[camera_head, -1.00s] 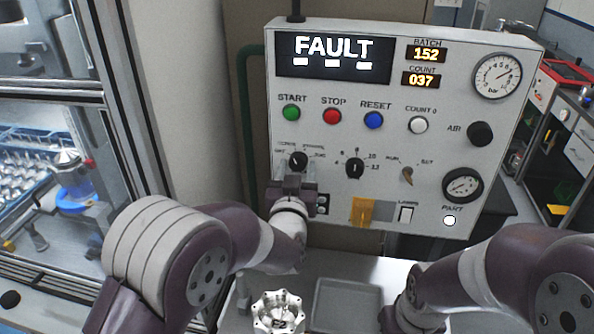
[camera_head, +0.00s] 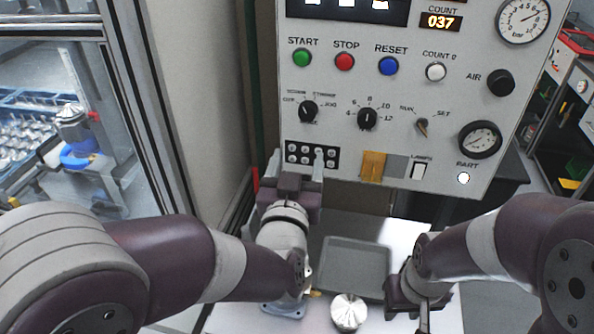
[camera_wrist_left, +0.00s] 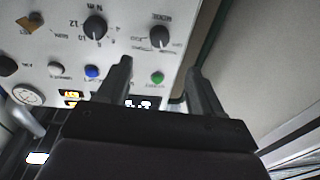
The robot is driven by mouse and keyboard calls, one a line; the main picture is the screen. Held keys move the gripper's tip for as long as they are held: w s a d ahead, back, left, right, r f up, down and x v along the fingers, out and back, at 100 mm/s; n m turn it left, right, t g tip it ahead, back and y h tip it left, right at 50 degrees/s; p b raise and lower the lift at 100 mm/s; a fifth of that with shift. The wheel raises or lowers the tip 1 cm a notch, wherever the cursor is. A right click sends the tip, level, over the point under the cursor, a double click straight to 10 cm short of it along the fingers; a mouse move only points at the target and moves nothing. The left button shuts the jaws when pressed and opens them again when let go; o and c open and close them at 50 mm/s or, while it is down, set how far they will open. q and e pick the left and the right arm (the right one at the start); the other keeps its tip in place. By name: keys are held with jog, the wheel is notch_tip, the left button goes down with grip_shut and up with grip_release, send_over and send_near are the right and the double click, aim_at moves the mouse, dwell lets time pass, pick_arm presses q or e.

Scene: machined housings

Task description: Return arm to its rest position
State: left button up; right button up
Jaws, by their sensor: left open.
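My left gripper (camera_head: 296,168) is open and empty, in front of the panel's lower left edge, just below the row of jacks (camera_head: 311,155). In the left wrist view its two fingers (camera_wrist_left: 160,78) stand apart with nothing between them, and the panel shows beyond them. My left arm (camera_head: 170,255) reaches in from the left. My right gripper (camera_head: 423,318) points down at the right of the bench; its fingers are partly cut off by the frame's lower edge, so its opening is unclear.
The control panel (camera_head: 448,128) fills the back. A grey tray (camera_head: 355,268) lies on the white bench between my arms. A round silver housing (camera_head: 349,312) stands in front of it. A glass-fronted machine (camera_head: 60,180) is at left.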

pick_arm(q)
jog(key=shift+s, duration=0.1)
dwell(0.3)
jog(key=s+f+g, duration=0.2)
jog(key=f+g, duration=0.1)
jog(key=f, duration=0.2)
jog(key=s+f+m+g+h, duration=0.1)
jog(key=s+f+g, duration=0.1)
jog(key=f+g, duration=0.2)
jog(key=s+f+m+g, duration=0.1)
jog(key=s+f+g, duration=0.2)
jog(key=f, duration=0.3)
jog(key=shift+d+f+g+h, duration=0.3)
jog(key=shift+g, duration=0.1)
jog(key=s+a+f+n+g+y, duration=0.1)
jog(key=s+a+f+g+y, duration=0.1)
jog(key=a, duration=0.6)
jog(key=s+a+f+n+g+y, duration=0.2)
jog(key=s+a+g, duration=0.2)
jog(key=a, duration=0.5)
jog(key=shift+s+a+f+g, duration=0.3)
jog(key=shift+s+f, duration=0.1)
jog(key=shift+s, duration=0.85)
